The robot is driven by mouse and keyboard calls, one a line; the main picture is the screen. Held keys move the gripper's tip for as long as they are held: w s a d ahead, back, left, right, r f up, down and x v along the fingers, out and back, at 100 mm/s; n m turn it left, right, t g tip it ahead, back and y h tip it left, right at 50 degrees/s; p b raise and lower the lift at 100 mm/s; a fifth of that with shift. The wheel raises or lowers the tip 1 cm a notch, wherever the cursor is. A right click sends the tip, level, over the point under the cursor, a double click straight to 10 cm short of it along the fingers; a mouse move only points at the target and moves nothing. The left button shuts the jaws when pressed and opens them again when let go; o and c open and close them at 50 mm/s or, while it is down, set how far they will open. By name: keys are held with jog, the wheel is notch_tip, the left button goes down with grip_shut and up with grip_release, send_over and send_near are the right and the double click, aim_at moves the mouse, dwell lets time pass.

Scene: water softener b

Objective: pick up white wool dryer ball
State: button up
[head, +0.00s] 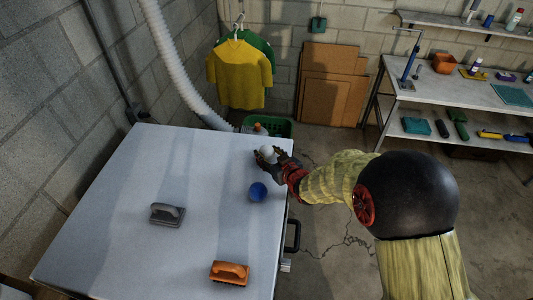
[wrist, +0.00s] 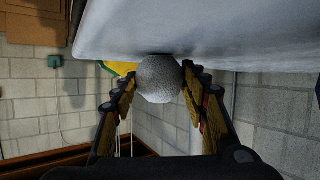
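The white wool dryer ball (head: 267,151) is at the far right part of the white machine top (head: 130,210). In the wrist view the ball (wrist: 160,79) is a rough grey-white sphere between the two fingertips of my gripper (wrist: 159,78). The fingers lie against its left and right sides with no clear gap. In the head view my gripper (head: 270,160) reaches in from the right at the ball. The ball's edge meets the machine top in the wrist view, and I cannot tell whether it is lifted.
A blue ball (head: 257,192) lies just nearer than my gripper. A grey brush (head: 167,214) and an orange brush (head: 230,273) lie on the machine top. A green crate (head: 280,128) stands behind its far edge. A workbench (head: 465,92) stands at the right.

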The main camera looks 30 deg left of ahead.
jog(key=c, duration=0.5)
jog(key=shift+c, duration=0.2)
jog(key=shift+r, duration=0.15)
